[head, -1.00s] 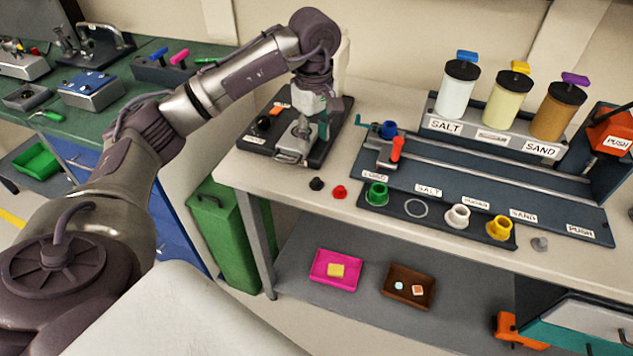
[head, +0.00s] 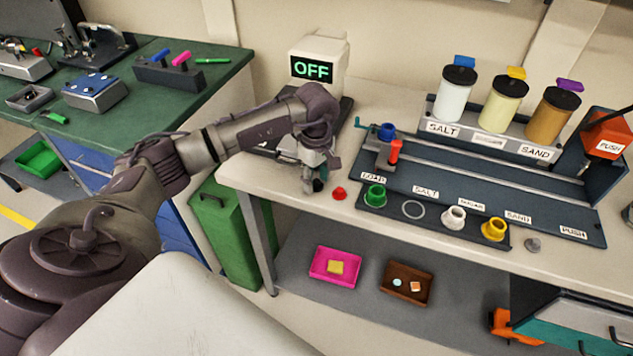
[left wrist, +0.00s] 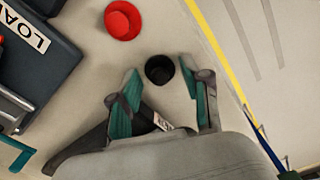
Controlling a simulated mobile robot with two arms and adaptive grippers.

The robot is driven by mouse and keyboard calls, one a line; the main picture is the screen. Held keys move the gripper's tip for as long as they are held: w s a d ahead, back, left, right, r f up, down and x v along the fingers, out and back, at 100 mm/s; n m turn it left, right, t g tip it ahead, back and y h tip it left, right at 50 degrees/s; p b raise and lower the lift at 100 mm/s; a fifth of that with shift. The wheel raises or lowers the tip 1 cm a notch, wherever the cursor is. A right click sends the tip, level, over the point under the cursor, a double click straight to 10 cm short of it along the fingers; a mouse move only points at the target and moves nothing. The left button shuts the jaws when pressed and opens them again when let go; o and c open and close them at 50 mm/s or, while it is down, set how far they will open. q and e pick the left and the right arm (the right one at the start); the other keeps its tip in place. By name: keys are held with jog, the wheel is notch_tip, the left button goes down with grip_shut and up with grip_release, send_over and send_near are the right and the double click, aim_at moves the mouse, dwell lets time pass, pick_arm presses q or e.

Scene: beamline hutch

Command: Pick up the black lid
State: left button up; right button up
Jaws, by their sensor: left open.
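The black lid (left wrist: 160,69) is a small round black piece on the pale bench top. In the left wrist view it lies just past the fingertips of my left gripper (left wrist: 166,88), in line with the gap between them. My left gripper is open and empty, one finger on each side of that gap. In the head view my left gripper (head: 314,172) is low over the bench's front left, and the black lid (head: 318,186) is a dark spot at its fingertips, partly hidden. My right gripper is not in view.
A red lid (head: 339,193) lies close to the right of the black one; it also shows in the left wrist view (left wrist: 123,22). A box reading OFF (head: 313,68) stands behind my arm.

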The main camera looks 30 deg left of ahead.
aim_at(321, 186)
pick_arm(q)
jog(key=shift+c, duration=0.3)
jog(key=c, duration=0.8)
jog(key=shift+r, duration=0.5)
jog(key=r+b, duration=0.1)
jog(key=d+r, duration=0.1)
jog(key=r, duration=0.1)
jog(key=shift+w+r+b, duration=0.2)
jog(key=shift+r+b, duration=0.1)
jog(key=shift+b, duration=0.05)
jog(key=w+d+r+b, duration=0.2)
jog(key=d+r, duration=0.4)
jog(key=d, duration=0.4)
jog(key=shift+w+r, duration=0.25)
jog(key=shift+w, duration=0.25)
